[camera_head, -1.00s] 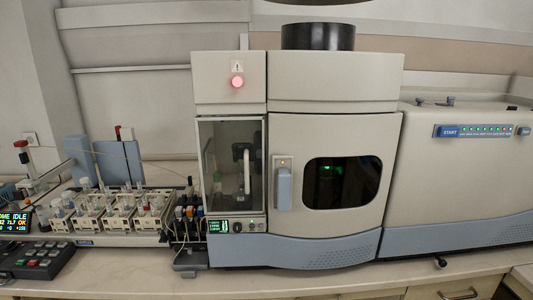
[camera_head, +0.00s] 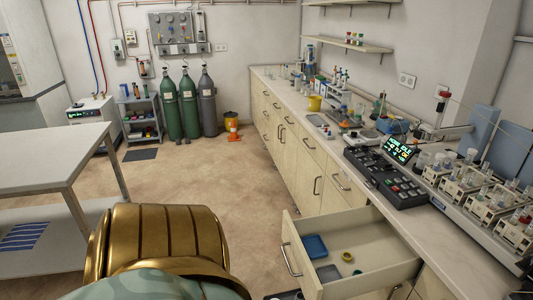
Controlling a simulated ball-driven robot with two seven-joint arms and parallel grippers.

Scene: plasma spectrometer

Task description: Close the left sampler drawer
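An open drawer (camera_head: 379,271) sticks out from the cream cabinet row below the counter, at the lower right. Its front panel has a metal bar handle (camera_head: 290,259) facing left. Inside lie a blue tray or box (camera_head: 315,247), a grey flat piece and small round items. The sampler with several vial racks (camera_head: 462,187) stands on the counter above and to the right of the drawer. Neither gripper shows; only a gold and pale green part of my own body is in view at the bottom left.
A white table (camera_head: 48,160) stands at the left. A control keypad (camera_head: 385,177) sits on the counter (camera_head: 309,133). The floor (camera_head: 225,185) between table and cabinets is clear.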

